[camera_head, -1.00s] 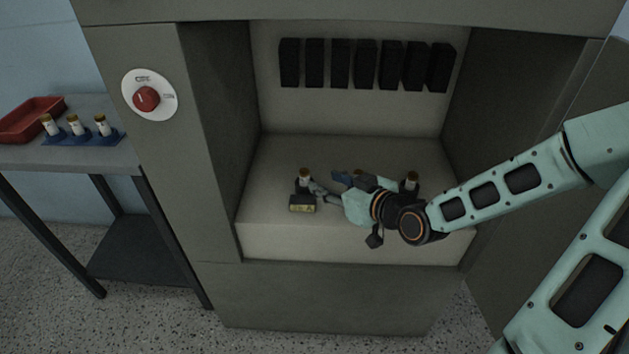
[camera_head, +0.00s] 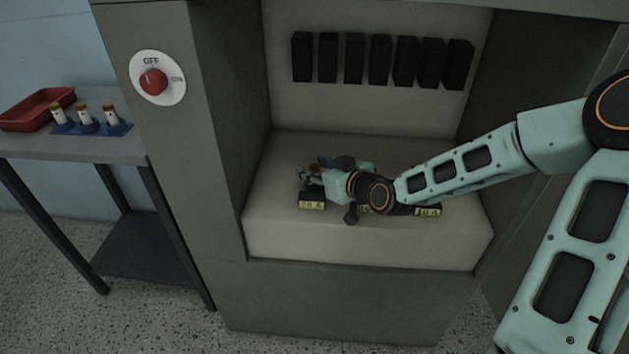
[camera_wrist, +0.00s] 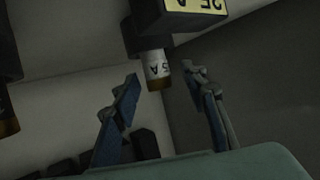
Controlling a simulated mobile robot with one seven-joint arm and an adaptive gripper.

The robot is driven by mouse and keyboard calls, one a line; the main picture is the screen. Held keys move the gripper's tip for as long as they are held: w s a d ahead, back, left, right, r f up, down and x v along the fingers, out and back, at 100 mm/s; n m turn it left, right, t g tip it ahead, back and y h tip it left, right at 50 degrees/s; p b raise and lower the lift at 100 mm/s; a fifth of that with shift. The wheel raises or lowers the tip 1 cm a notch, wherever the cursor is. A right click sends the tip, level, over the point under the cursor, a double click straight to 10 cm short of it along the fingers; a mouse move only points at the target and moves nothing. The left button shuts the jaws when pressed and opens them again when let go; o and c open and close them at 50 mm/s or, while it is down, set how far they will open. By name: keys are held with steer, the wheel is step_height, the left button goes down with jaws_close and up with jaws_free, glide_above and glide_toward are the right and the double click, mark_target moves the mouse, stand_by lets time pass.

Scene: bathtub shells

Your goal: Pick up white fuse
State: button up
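A white fuse (camera_wrist: 157,66) with a brass end cap stands in a black holder (camera_wrist: 170,18) with a yellow label in the wrist view. My gripper (camera_wrist: 161,76) is open, one finger on each side of the fuse's free end, with gaps visible. In the head view my gripper (camera_head: 309,175) is above the left holder (camera_head: 311,204) on the cabinet shelf, and it hides the fuse there. Part of another fuse holder (camera_wrist: 8,60) shows at the left edge of the wrist view. More white fuses (camera_head: 83,114) stand in a blue rack on the side table.
The shelf (camera_head: 370,243) lies inside a grey cabinet with side walls. More labelled holders (camera_head: 428,211) are partly behind my arm. Several black blocks (camera_head: 380,60) line the back wall. A red knob (camera_head: 153,81) is on the left front. A red tray (camera_head: 38,109) is on the side table.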

jaws_close()
stand_by(0.3)
steer(key=shift+r, duration=0.15)
